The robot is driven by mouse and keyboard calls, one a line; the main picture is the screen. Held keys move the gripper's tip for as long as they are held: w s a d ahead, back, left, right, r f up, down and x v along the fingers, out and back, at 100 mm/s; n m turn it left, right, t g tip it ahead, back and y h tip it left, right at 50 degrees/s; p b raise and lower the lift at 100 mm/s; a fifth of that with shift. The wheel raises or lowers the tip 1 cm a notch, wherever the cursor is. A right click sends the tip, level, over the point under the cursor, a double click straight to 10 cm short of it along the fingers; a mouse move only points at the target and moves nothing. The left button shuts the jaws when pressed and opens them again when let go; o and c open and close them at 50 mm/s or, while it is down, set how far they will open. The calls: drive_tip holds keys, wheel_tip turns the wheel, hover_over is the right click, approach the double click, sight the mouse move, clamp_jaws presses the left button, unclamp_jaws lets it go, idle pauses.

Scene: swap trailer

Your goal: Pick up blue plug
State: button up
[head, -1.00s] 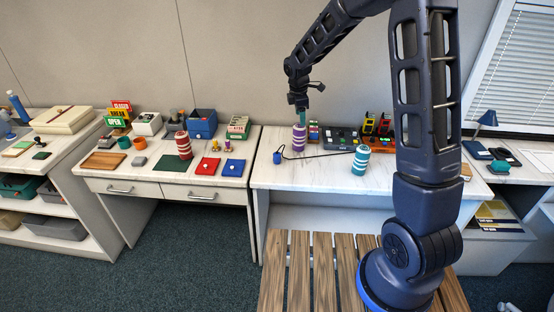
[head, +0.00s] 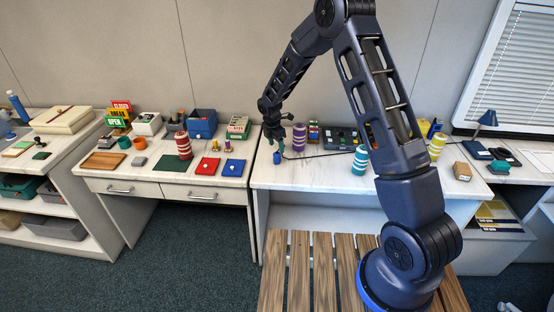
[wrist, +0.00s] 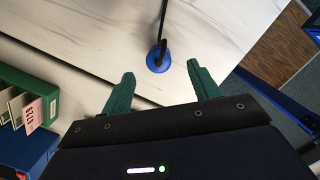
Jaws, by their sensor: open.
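The blue plug (head: 278,158) stands on the white marble-topped table near its left end, with a dark cord running from it. In the wrist view the blue plug (wrist: 158,60) lies ahead of the fingertips, roughly centred between them, with its cord rising from the top. My gripper (head: 275,137) is above the plug in the head view, pointing down. In the wrist view my gripper (wrist: 162,80) has its two green fingers spread wide with nothing between them. The fingers are apart from the plug.
A purple-striped cylinder (head: 299,138) stands just right of the plug, and a teal-striped one (head: 360,161) farther right. A dark panel box (head: 340,138) stands behind. In the wrist view a green box of cards (wrist: 28,108) is at left. The table's front left is clear.

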sight(277, 153)
drive_tip(key=shift+w+d+f, duration=0.1)
drive_tip(key=shift+w+f, duration=0.1)
drive_tip(key=shift+f, duration=1.45)
drive_tip(key=shift+w+d+f, duration=0.1)
drive_tip(key=shift+w+f, duration=0.05)
drive_tip(key=shift+f, duration=1.45)
drive_tip(key=c, duration=1.1)
drive_tip(key=shift+r, duration=0.1)
